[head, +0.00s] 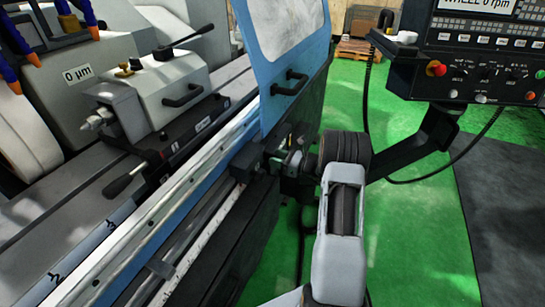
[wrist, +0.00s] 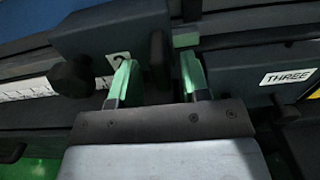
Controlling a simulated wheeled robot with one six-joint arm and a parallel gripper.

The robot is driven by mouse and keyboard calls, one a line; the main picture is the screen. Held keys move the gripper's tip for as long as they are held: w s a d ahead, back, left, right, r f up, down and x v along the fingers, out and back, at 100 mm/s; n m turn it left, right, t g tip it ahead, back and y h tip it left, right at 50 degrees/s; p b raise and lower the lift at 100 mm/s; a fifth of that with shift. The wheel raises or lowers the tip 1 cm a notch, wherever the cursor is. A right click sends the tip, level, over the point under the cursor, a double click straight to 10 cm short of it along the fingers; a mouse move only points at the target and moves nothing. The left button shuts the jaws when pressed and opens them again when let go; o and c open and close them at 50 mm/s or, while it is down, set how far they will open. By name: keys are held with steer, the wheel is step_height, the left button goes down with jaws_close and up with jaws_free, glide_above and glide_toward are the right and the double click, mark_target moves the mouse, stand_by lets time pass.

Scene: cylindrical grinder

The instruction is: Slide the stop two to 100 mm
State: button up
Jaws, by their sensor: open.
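In the wrist view my gripper (wrist: 157,74) is open, with one greenish finger on each side of a narrow dark upright piece (wrist: 158,55). I cannot tell whether either finger touches it. A dark block (wrist: 85,38) with a round black knob (wrist: 72,79) is at the left; its pale label is partly hidden by the left finger, so I cannot read it fully. A white scale strip (wrist: 28,88) runs leftward from it. In the head view my gripper (head: 287,160) is at the rail's far part, beside a dark block (head: 245,164). The scale (head: 212,233) runs toward the lower left.
A dark block labelled THREE (wrist: 286,78) is close to the right of my gripper in the wrist view. The blue machine door (head: 285,50) stands just beyond my gripper. The control panel (head: 470,70) is at upper right. Green floor (head: 405,250) lies open at right.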

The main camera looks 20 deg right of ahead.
steer(key=shift+x, duration=1)
jaws_close()
